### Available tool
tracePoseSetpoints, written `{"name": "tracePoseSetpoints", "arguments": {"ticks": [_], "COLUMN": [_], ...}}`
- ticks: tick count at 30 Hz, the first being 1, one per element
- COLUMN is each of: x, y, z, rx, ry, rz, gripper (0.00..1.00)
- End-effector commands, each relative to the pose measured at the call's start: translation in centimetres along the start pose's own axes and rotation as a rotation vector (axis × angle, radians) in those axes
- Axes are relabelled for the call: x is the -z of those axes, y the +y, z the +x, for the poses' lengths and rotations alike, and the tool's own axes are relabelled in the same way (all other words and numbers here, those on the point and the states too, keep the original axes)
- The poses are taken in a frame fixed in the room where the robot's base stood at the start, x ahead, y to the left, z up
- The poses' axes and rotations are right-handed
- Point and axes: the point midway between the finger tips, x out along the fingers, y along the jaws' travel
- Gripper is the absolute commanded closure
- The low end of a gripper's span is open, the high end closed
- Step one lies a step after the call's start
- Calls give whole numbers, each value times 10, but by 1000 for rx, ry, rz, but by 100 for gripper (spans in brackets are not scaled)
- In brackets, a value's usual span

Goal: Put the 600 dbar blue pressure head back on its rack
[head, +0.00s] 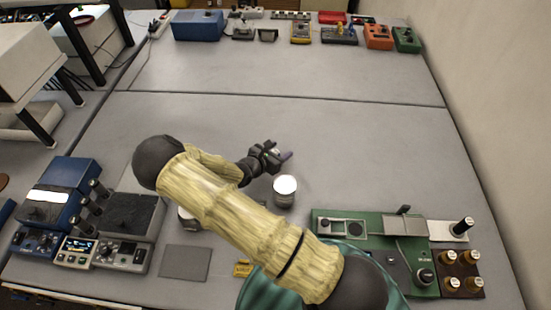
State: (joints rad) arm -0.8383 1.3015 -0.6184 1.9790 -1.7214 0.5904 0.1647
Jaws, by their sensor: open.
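My gripper (273,156) is open above the middle of the table, behind a metal cylinder with a pale top. A small purple-blue spot shows at its tip; I cannot tell whether it is a finger pad or a separate part. The metal cylinder (285,191) stands upright in front of my gripper. A dark brown block (462,286) at the right holds several short knob-like pieces with pale tops and may be the rack. I cannot pick out a blue pressure head or read any 600 dbar marking; it may be hidden behind my arm.
A green device (330,217) with fittings stands at the right, partly behind my arm. Blue and grey instruments (130,215) with black knobs stand at the left. A grey plate (185,262) lies at the front. Boxes and meters line the back edge; the middle-back table (300,75) is clear.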

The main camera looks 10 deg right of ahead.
Motion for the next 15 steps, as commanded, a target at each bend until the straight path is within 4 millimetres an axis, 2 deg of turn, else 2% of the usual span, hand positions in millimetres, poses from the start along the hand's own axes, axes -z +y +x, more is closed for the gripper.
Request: {"name": "tracePoseSetpoints", "arguments": {"ticks": [7,15], "x": [0,0], "y": [0,1], "z": [0,-2], "rx": [0,-3], "ry": [0,0], "rz": [0,-1], "gripper": [48,100]}}
